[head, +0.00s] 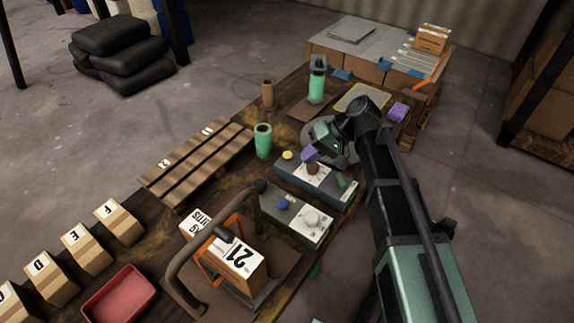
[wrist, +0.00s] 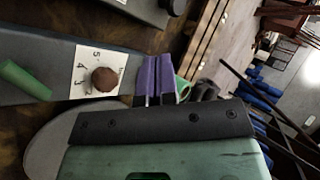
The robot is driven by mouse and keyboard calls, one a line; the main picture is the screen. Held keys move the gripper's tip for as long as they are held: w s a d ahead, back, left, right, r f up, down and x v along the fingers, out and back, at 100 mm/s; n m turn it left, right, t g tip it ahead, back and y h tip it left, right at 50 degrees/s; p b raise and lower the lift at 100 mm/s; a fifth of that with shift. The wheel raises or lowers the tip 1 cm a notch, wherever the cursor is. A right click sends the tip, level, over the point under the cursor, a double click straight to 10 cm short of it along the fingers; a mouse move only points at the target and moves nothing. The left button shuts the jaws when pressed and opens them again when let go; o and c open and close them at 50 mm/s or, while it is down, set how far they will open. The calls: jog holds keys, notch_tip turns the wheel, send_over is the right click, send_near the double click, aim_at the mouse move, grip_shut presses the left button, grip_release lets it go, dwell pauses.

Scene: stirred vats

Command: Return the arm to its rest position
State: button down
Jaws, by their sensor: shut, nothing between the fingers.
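My gripper (head: 311,155) has purple fingers and is shut with nothing between them. It hangs over the far grey control box (head: 335,197), close to the brown round knob (head: 313,169) on a white dial card. In the wrist view the shut purple fingers (wrist: 155,78) show just right of the brown knob (wrist: 104,80), with a small gap in the picture. Numbers show on the card (wrist: 88,62). A green handle (wrist: 25,80) lies on the same box at left. My arm reaches in from the lower right of the head view.
A nearer grey box (head: 297,217) bears a blue and a white knob. A bent tube frame (head: 185,262) stands around a carton marked 21 (head: 240,258). Green cylinders (head: 263,140) stand behind the boxes. A grey disc (wrist: 60,145) lies under my wrist.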

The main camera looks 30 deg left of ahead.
jog(key=shift+f, duration=0.1)
jog(key=s+d+r+m+t+h+p, duration=0.1)
jog(key=s+d+m+t+h+p, duration=0.1)
jog(key=d, duration=1.7)
jog(key=s+d+r+m+t+h+p, duration=0.1)
jog(key=d+m+h+p, duration=0.4)
jog(key=d, duration=1.4)
jog(key=shift+s+d+t, duration=0.3)
jog(key=shift+s+t, duration=0.3)
jog(key=shift+t, duration=0.6)
jog(key=shift+r, duration=0.1)
